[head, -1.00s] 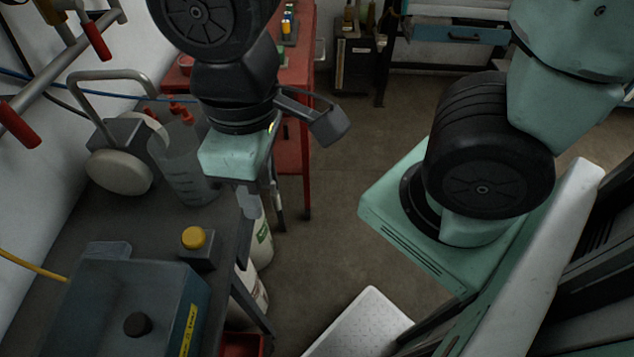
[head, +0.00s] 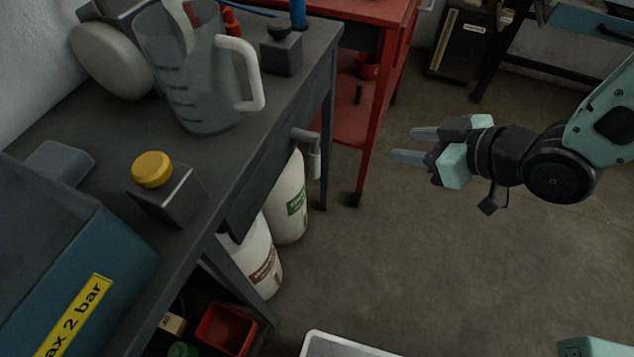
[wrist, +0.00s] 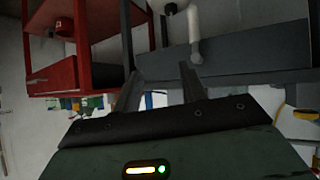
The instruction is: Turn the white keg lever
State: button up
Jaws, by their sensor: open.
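A pale grey-white lever (head: 315,160) hangs down from the front of the dark workbench, just in front of the white kegs. It also shows in the wrist view (wrist: 194,32), above the right fingertip. The keg with a green label (head: 290,202) stands behind and below it, and the keg with a brown label (head: 257,262) stands nearer. My gripper (head: 408,146) is open and empty, to the right of the lever, with its fingers pointing left towards the bench. A clear gap separates them. In the wrist view my two fingers (wrist: 162,72) are apart with nothing between them.
The dark workbench (head: 262,150) carries a clear jug (head: 190,85), a yellow-topped button box (head: 170,190) and a blue box (head: 60,260). A red cart (head: 372,110) stands behind the bench end. A red bin (head: 226,328) sits below. The floor on the right is open.

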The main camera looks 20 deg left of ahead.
aim_at(315, 160)
jog(key=s+f+n+y+b, duration=0.1)
jog(key=s+f+y+b, duration=0.3)
jog(key=f+y+b, duration=0.6)
jog(key=w+a, duration=0.1)
jog(key=a, duration=0.4)
jog(key=w+a+f+h+b, duration=0.1)
jog(key=w+a, duration=0.1)
jog(key=a, duration=0.4)
jog(key=w+a+h+b, duration=0.1)
jog(key=w+a, duration=0.1)
jog(key=a, duration=0.4)
jog(key=shift+a+f+g, duration=0.25)
jog(key=shift+f+g, duration=0.05)
jog(key=shift+f, duration=0.05)
grip_shut()
